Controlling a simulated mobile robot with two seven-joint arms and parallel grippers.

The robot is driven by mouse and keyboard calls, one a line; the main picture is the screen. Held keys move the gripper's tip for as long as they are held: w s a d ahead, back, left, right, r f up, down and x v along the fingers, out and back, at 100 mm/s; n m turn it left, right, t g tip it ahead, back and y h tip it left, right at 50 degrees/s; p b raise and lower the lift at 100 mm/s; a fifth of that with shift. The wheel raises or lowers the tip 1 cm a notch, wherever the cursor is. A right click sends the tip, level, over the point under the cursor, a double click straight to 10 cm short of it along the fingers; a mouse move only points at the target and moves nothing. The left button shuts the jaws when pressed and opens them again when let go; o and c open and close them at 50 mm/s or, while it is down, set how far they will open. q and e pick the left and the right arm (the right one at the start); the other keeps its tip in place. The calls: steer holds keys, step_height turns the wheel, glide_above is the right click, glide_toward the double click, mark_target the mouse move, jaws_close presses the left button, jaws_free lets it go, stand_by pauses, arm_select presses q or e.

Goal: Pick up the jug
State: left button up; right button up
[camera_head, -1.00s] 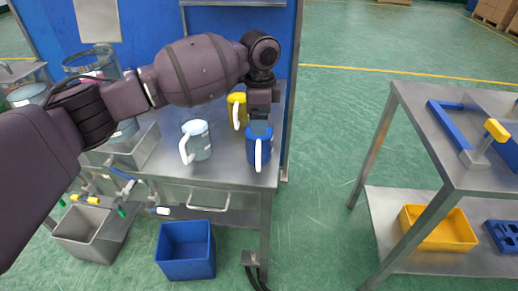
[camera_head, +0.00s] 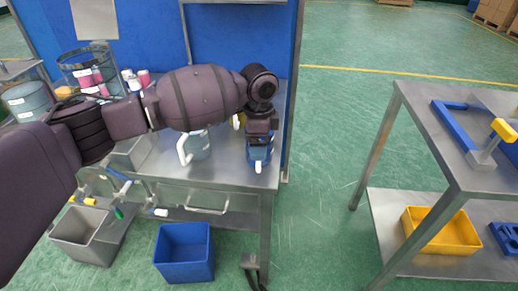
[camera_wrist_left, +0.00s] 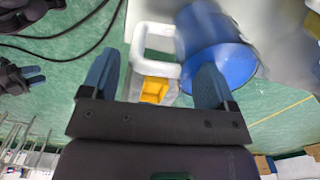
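A blue jug (camera_head: 260,158) with a white handle stands near the right front corner of the steel bench. My left gripper (camera_head: 261,138) is over it and covers part of it. In the left wrist view my left gripper (camera_wrist_left: 156,70) is open, and the jug's white handle (camera_wrist_left: 142,52) shows between its fingers. The blue body (camera_wrist_left: 215,50) is beside and behind the right finger. I cannot tell whether they touch. A pale blue jug (camera_head: 199,147) and a yellow jug (camera_head: 242,119) stand nearby, partly hidden by my arm. What looks like my right gripper (camera_wrist_left: 32,76) is at the wrist view's left edge.
The bench (camera_head: 225,172) has a drawer handle below. A blue bin (camera_head: 184,252) and a grey bin (camera_head: 80,235) are below its front. Bottles and jars stand at the back left. A steel cart (camera_head: 430,120) with a yellow bin (camera_head: 440,232) stands right, across open floor.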

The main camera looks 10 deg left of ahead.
arm_select(q)
jaws_close()
arm_select(e)
steer(key=shift+d, duration=0.15)
